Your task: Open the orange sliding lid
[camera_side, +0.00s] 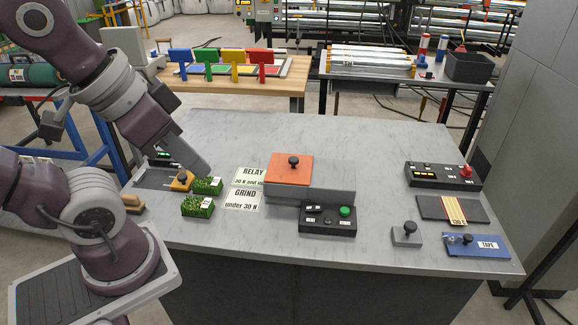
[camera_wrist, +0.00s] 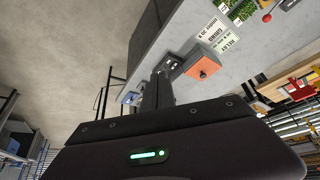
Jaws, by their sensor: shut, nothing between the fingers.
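The orange sliding lid (camera_side: 276,172) lies flat on top of a grey box (camera_side: 325,193) near the middle of the table. A black knob (camera_side: 293,161) stands up from the lid. The lid also shows in the wrist view (camera_wrist: 204,66). The lid appears to cover the box's top, and the inside is hidden. My gripper (camera_side: 203,170) is shut and empty. It is left of the lid, well apart from it, by the green turf pieces. In the wrist view the fingers (camera_wrist: 163,84) show as one dark narrow shape.
Two turf pieces (camera_side: 197,206) and the RELAY and GRIND cards (camera_side: 243,199) lie left of the box. A black button panel (camera_side: 327,220) stands at the box's front. A grey knobbed block (camera_side: 406,236), blue TAPE plate (camera_side: 477,246) and control box (camera_side: 443,175) are at right. The table's back is clear.

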